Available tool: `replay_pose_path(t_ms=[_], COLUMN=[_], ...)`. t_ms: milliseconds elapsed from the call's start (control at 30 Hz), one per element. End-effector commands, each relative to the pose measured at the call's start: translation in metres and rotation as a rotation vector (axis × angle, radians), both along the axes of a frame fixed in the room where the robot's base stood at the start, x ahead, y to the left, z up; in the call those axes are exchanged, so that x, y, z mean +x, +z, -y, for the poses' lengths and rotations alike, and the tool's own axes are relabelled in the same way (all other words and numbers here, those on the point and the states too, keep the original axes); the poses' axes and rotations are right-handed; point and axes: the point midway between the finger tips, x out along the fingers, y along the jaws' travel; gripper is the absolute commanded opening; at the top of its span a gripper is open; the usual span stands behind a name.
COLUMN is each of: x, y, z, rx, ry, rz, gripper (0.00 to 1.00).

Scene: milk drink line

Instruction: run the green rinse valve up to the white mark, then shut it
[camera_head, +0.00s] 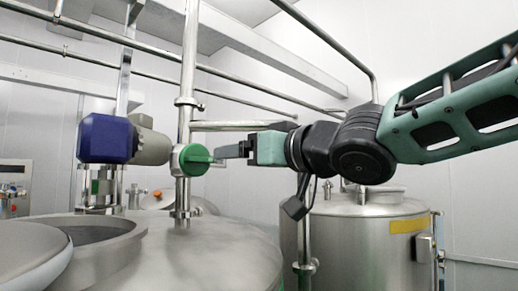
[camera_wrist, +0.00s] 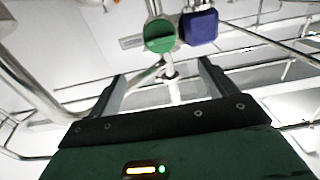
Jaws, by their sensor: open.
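The green rinse valve (camera_head: 194,159) is a round green disc with a bar-like handle, set on an upright steel pipe. In the head view its handle lies about level and points right, towards my gripper (camera_head: 223,153). In the wrist view the green valve (camera_wrist: 159,34) sits at the top centre, beyond the fingertips. My gripper (camera_wrist: 163,68) is open there, with nothing between its two fingers. In the head view the fingertips overlap the handle's end, but the wrist view shows them apart from the valve. I cannot make out the white mark.
A blue motor (camera_head: 106,139) stands left of the valve and also shows in the wrist view (camera_wrist: 199,26). A large steel tank (camera_head: 205,255) lies below. Another tank (camera_head: 355,240) with a yellow label stands at right. Steel pipes cross behind and above my arm.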

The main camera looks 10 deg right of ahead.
Motion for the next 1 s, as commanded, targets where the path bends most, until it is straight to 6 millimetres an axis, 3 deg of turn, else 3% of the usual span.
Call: replay_pose_path(t_ms=[400, 1000], x=[-0.018, -0.020], y=[0.000, -0.001], z=[0.010, 0.013], rx=[0.001, 0.001], ry=[0.003, 0.001], rz=[-0.001, -0.002], gripper=[0.84, 0.84])
